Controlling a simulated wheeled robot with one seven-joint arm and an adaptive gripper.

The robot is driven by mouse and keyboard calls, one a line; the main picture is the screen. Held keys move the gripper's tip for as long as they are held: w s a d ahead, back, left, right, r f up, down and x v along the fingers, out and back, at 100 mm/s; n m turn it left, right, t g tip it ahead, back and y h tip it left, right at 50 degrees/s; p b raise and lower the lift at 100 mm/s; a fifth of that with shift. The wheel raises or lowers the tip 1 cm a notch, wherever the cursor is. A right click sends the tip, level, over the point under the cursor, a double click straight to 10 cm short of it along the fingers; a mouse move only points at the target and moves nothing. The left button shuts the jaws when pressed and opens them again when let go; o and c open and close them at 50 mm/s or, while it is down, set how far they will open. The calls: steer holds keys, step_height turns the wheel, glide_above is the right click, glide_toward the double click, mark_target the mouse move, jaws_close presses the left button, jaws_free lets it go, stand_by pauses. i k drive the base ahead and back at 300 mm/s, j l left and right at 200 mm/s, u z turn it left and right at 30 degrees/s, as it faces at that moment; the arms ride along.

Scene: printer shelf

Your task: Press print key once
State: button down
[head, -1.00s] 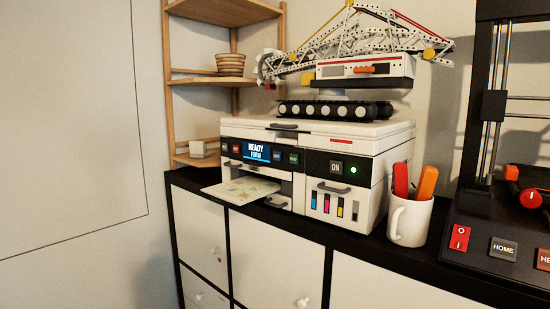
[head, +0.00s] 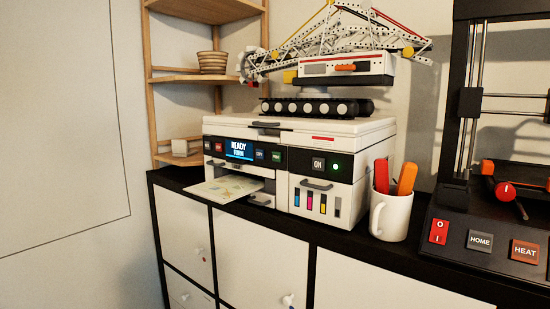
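The white printer (head: 345,148) stands on top of the cabinet with its dark front panel facing me. Its lit screen (head: 239,149) reads READY, with a smaller second line. A green key (head: 276,156) sits to the right of the screen; its small label looks like PRINT. A dark key (head: 259,154) that looks like COPY lies between it and the screen. A red key (head: 219,147) and a dark key are left of the screen. The ON key (head: 318,164) has a lit green lamp beside it. My gripper is not in view.
A printed sheet lies on the pulled-out paper tray (head: 262,200). A crane model (head: 345,68) stands on the printer. A white mug (head: 391,216) with red and orange tools stands at its right, before a black machine (head: 480,227). A wooden corner shelf (head: 180,78) is at left.

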mark_target(277, 156)
steer(key=j, duration=0.6)
steer(key=k+j+z, duration=0.1)
steer(key=j, duration=0.45)
steer(key=k+j, duration=0.1)
steer(key=j, duration=0.5)
steer(key=k+j+z, duration=0.1)
steer(key=j, duration=0.45)
